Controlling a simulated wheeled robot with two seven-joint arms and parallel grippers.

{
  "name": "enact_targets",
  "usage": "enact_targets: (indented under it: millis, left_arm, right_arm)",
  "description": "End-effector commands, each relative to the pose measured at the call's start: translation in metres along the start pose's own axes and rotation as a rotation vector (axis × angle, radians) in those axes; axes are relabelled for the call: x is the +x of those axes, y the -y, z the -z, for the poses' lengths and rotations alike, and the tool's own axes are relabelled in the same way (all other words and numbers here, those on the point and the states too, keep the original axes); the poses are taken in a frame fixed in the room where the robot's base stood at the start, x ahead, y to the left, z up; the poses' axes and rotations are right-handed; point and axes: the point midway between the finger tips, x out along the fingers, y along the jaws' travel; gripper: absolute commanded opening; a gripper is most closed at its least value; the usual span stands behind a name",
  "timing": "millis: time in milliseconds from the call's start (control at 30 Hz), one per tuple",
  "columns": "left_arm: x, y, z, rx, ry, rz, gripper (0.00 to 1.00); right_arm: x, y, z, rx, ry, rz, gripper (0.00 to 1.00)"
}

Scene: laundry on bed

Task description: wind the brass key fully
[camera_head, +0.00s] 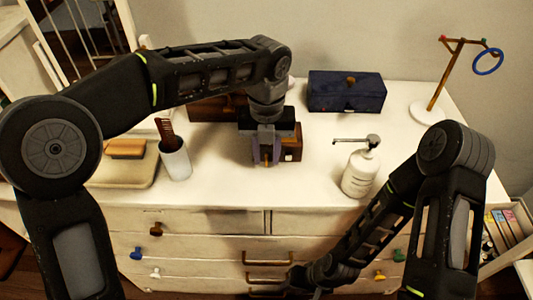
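My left gripper (266,160) points down from above at the middle of the dresser top, in front of a small dark brown box (292,143). A narrow brass-coloured piece, which may be the brass key (266,155), shows between its two fingers. I cannot tell whether the fingers press on it or only stand around it. The gripper hides much of the box's front.
On the white dresser (325,190) stand a white pump bottle (360,173), a cup with a brown comb (175,158), a dark blue box (346,92) and a wooden stand with a blue ring (488,62). A brown brush (125,149) lies on a beige pad at left.

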Motion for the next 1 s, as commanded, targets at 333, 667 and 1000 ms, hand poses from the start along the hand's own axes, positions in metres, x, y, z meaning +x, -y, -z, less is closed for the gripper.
enact_targets:
  millis: [333, 667, 1000]
  left_arm:
    - [0.0010, -0.0001, -0.0001, 0.000, 0.000, 0.000, 0.20]
    - [0.0009, -0.0001, -0.0001, 0.000, 0.001, 0.000, 0.00]
    - [0.0008, -0.0002, -0.0001, 0.000, 0.001, 0.000, 0.00]
  right_arm:
    - [0.0001, 0.0000, -0.0001, 0.000, 0.000, 0.000, 0.36]
    - [0.0001, -0.0001, -0.0001, 0.000, 0.000, 0.000, 0.36]
    - [0.0001, -0.0001, 0.0000, 0.000, 0.000, 0.000, 0.36]
